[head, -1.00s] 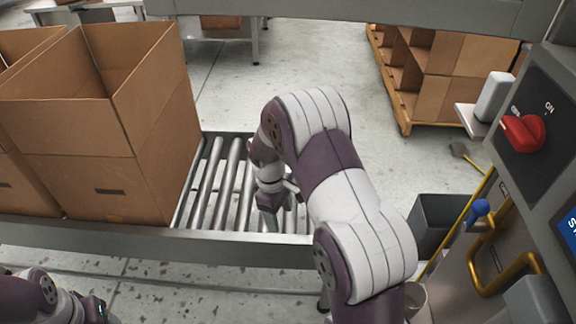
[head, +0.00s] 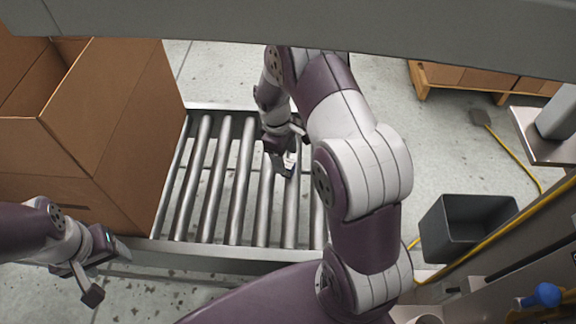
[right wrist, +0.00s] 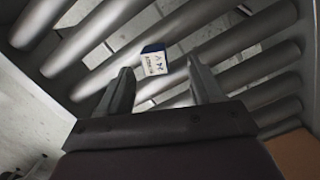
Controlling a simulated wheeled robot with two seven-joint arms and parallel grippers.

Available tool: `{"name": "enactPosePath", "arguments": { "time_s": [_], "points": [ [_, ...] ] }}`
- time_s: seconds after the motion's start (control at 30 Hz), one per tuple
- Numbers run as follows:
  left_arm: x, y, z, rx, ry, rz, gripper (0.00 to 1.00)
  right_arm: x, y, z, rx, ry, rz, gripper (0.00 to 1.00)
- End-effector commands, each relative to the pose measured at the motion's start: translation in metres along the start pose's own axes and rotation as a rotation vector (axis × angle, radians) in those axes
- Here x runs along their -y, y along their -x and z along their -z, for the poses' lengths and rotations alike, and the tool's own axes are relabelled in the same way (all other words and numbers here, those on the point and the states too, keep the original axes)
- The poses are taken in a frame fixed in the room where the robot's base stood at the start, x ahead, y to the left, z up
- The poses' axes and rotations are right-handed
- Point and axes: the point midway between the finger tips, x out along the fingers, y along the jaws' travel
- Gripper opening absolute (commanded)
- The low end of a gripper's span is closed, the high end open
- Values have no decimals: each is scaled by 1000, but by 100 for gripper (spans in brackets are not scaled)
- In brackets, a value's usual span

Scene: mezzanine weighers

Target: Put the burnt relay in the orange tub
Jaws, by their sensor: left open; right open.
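A small block with a white, printed face and a blue edge, likely the relay, shows in the right wrist view (right wrist: 153,58). It is on or just above the conveyor rollers; I cannot tell if it is burnt. In the head view a small white patch of it (head: 290,160) shows at my right gripper (head: 284,168). My right gripper is open, its fingers spread to either side of the block in the right wrist view (right wrist: 158,76), with no visible grip. My left gripper (head: 104,272) is open and empty at the lower left, before the conveyor's front rail. No orange tub is in view.
The roller conveyor (head: 235,165) has a large open cardboard box (head: 115,115) at its left. A dark grey bin (head: 445,235) stands on the floor at right, beside a yellow pole or rail. A grey beam (head: 400,40) crosses the top.

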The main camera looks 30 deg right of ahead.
Motion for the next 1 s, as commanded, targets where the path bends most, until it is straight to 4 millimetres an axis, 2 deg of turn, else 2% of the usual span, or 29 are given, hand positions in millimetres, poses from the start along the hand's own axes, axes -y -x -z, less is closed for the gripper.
{"name": "enactPosePath", "arguments": {
  "time_s": [0.03, 0.23, 0.43, 0.67, 0.83, 0.87, 1.0],
  "points": [
    [0, -5, 0, 0, 0, 0, 61, 0, -10, 0, 1, -1, 1, 66],
    [0, -12, -1, -1, 0, 0, 61, -3, -28, 2, -1, -1, -1, 66],
    [0, -28, -3, 0, 0, 0, 61, -7, -66, 4, 1, 1, 1, 66],
    [0, -26, -3, -1, 0, 0, 61, -7, -68, 3, -1, 0, -1, 66],
    [0, -26, -3, -1, 0, 0, 61, -7, -68, 3, -1, 0, -1, 14],
    [0, -26, -3, -1, 0, 0, 61, -7, -68, 3, -1, 0, -1, 9],
    [0, -26, -3, -1, 0, 0, 61, -7, -68, 3, -1, 0, -1, 9]
  ]
}}
